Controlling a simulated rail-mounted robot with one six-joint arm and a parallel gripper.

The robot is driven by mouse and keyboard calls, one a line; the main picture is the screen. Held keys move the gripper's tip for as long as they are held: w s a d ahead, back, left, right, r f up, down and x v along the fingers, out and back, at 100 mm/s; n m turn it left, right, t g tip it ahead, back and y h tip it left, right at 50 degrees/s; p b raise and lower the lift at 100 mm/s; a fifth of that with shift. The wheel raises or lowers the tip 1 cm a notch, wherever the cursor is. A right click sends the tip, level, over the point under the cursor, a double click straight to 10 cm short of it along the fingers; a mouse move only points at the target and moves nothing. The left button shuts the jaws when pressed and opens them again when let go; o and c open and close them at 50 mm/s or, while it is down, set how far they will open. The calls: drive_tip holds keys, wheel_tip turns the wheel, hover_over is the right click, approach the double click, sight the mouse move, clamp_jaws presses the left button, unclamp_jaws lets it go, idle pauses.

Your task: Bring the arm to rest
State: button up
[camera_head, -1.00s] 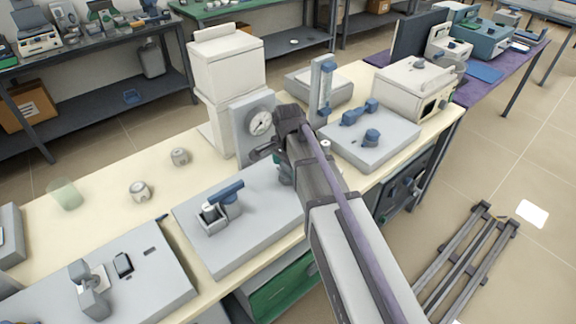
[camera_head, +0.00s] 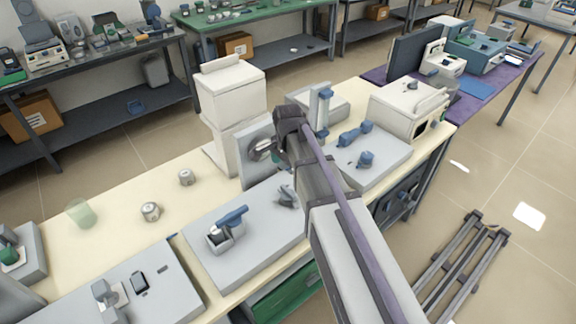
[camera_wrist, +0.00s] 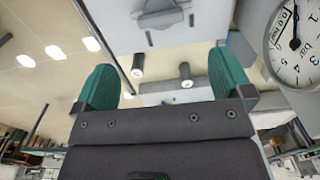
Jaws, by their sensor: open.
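My gripper (camera_wrist: 162,88) shows in the wrist view as two green fingers held wide apart with nothing between them. In the head view my arm reaches over the pale workbench (camera_head: 120,235) from the lower right. Its wrist end is beside the gauge panel, and the fingers are hidden there. In the wrist view a round dial gauge (camera_wrist: 298,45) is close at the upper right, to the right of the right finger. Two small dark-topped cylinders stand beyond the fingers, apart from them.
A white furnace-like box (camera_head: 232,95) stands behind my wrist. A grey plate with a blue-handled device (camera_head: 228,230) lies to the left. Blue valves (camera_head: 355,134) and another white box (camera_head: 408,105) are to the right. Two small grey knobs and a translucent green cup (camera_head: 81,214) sit on the bench.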

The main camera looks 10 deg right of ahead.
drive_tip(key=shift+r, duration=0.1)
idle(0.3)
drive_tip(key=s+n, duration=1.3)
drive_tip(key=s, duration=0.2)
drive_tip(key=shift+s, duration=0.2)
idle(0.6)
